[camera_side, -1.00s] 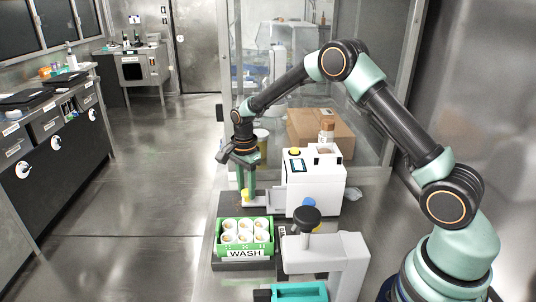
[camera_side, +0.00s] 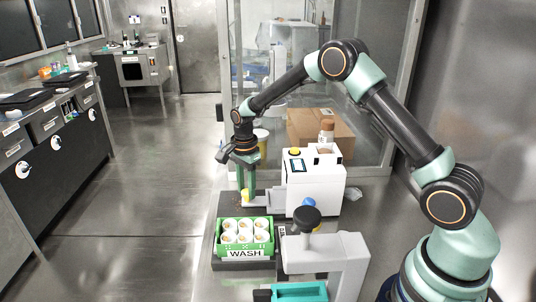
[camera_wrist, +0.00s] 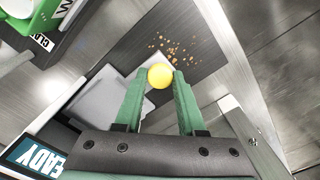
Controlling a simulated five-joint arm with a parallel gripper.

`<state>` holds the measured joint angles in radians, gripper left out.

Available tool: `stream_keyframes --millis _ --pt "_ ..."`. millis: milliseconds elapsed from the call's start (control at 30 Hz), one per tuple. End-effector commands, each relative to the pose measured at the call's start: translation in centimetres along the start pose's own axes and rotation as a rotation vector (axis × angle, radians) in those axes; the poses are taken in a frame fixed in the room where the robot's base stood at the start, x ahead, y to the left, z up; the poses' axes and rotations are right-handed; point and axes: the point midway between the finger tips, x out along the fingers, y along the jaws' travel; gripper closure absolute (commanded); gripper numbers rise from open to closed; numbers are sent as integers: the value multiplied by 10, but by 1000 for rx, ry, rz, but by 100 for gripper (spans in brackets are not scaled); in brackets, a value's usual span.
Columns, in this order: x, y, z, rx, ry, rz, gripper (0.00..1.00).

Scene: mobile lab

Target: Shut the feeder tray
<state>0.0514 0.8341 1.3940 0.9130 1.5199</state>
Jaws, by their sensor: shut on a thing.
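The feeder is a white machine (camera_side: 316,186) with a small screen, and its tray (camera_side: 264,199) sticks out to the left at its foot. A yellow knob (camera_side: 246,195) is at the outer end of the tray. My gripper (camera_side: 246,189) points down, with its green fingers shut on the knob. In the wrist view the round yellow knob (camera_wrist: 160,76) sits between the two green fingertips. Brown crumbs lie on a dark surface just beyond it. The machine's screen (camera_wrist: 38,157) reads "EADY" at the lower left. The tray's inside is not clear in the side view.
A green rack (camera_side: 245,251) labelled WASH, holding several white cups, stands on a dark base in front of the tray. A grey device with a black knob (camera_side: 306,217) stands to its right. A cardboard box (camera_side: 345,135) is behind the machine. Open floor lies left.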

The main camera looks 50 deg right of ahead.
Motion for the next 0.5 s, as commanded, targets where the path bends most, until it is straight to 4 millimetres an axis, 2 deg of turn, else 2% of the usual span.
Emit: stream_keyframes --millis 200,500 --pt "-1 3 -1 -1 0 3 100" --pt "-2 28 -28 0 0 2 100"
